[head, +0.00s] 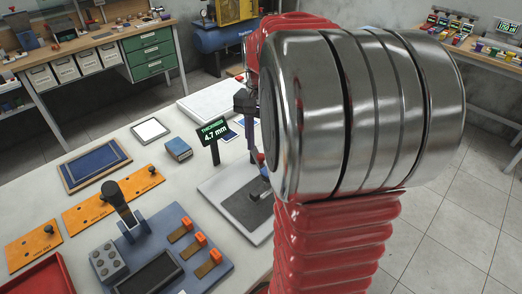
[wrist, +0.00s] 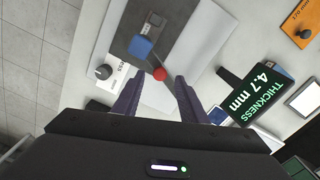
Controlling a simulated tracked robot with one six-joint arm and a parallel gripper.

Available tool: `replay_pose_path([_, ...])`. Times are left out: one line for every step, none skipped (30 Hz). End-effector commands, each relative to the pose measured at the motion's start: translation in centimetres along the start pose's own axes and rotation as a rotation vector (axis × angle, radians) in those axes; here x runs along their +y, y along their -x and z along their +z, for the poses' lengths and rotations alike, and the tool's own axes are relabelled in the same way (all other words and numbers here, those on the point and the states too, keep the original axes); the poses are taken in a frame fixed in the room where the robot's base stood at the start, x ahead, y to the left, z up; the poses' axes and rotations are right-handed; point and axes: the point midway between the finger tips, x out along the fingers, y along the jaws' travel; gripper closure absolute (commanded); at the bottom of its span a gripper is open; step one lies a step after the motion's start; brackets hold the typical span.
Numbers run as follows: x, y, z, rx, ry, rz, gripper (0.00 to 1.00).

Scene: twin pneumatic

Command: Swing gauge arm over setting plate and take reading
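The thickness gauge stands on a pale base with a dark grey plate (head: 243,207), partly hidden by my arm in the head view. Its swing arm carries a blue block (wrist: 142,46) and ends in a red ball knob (wrist: 160,74). The knob also shows in the head view (head: 261,158). My gripper (wrist: 160,80) is open, with one finger on each side of the knob and visible gaps. The display (head: 213,132) reads "THICKNESS 4.7 mm"; it also shows in the wrist view (wrist: 258,95). I cannot tell which surface is the setting plate.
A black round knob (wrist: 103,72) sits beside the gauge plate. A blue box (head: 178,150), a white tablet (head: 150,130), orange gauge strips (head: 110,205) and a blue fixture (head: 160,250) lie to the left. Bare white table separates them.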

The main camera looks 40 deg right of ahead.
Motion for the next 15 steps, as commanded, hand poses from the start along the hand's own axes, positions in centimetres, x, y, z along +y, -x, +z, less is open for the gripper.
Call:
replay_pose_path([0.0,-0.8,0.1,-0.002,0.0,0.002,0.61])
replay_pose_path([0.0,-1.2,0.0,-0.003,0.0,0.002,0.61])
replay_pose_path([0.0,-1.6,0.0,-0.002,0.0,0.001,0.61])
replay_pose_path([0.0,-1.9,0.0,-0.002,0.0,0.001,0.61])
replay_pose_path([0.0,-2.2,0.0,-0.002,0.0,0.001,0.61])
replay_pose_path([0.0,-2.4,0.0,-0.002,0.0,0.001,0.61])
replay_pose_path([0.0,-2.6,0.0,-0.001,0.0,0.001,0.61])
replay_pose_path([0.0,-2.7,0.0,0.0,0.0,0.0,0.61])
replay_pose_path([0.0,-2.8,0.0,0.0,0.0,0.0,0.61])
replay_pose_path([0.0,-2.8,0.0,0.0,0.0,0.0,0.61])
replay_pose_path([0.0,-2.9,0.0,0.0,0.0,0.0,0.61])
replay_pose_path([0.0,-2.9,0.0,0.001,0.0,0.0,0.61])
replay_pose_path([0.0,-2.9,0.0,0.0,0.0,0.0,0.61])
replay_pose_path([0.0,-2.9,0.0,0.0,0.0,0.0,0.61])
replay_pose_path([0.0,-2.9,0.0,0.0,0.0,0.0,0.61])
